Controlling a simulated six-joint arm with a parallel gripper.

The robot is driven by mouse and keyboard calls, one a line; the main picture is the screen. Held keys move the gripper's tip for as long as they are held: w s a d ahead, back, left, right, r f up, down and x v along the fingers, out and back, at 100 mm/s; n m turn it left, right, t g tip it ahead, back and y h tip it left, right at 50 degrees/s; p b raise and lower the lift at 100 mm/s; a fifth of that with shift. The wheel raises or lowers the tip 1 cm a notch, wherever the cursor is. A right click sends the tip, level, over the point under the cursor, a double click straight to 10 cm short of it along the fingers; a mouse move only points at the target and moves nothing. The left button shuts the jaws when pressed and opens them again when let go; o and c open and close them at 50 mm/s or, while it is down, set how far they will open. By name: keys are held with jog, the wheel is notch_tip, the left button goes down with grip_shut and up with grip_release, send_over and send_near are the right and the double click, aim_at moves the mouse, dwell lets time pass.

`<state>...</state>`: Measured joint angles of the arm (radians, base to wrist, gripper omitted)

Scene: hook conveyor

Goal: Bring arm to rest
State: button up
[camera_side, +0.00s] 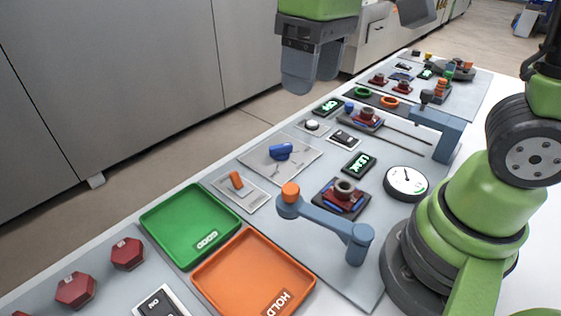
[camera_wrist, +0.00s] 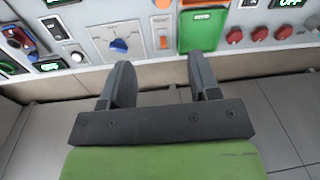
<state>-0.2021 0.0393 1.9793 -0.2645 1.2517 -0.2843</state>
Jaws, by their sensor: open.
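My gripper (camera_side: 307,82) hangs at the top of the side view, above and beyond the far edge of the work table, with its fingers pointing down. In the wrist view my gripper (camera_wrist: 160,80) shows two dark fingers spread apart with nothing between them. It is clear of every object on the table. My green arm's base stands at the right of the side view.
The green GOOD tray (camera_side: 190,224) and orange HOLD tray (camera_side: 253,272) lie at the front. A blue bracket arm (camera_side: 325,220) with an orange knob, a round gauge (camera_side: 406,182) and a blue rotary knob (camera_side: 281,151) stand on the table (camera_side: 110,221). Grey cabinets (camera_side: 120,90) line the back.

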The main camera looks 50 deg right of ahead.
jog(key=s+d+r+m+t, duration=0.1)
jog(key=s+m+t, duration=0.1)
jog(key=s+t, duration=0.1)
jog(key=s+d+r+m+t+y, duration=0.1)
jog(key=s+d+r+m+t, duration=0.1)
jog(key=s, duration=0.3)
jog(key=shift+s+r+m+t, duration=0.35)
jog(key=shift+m+t, duration=0.25)
jog(key=shift+t, duration=0.3)
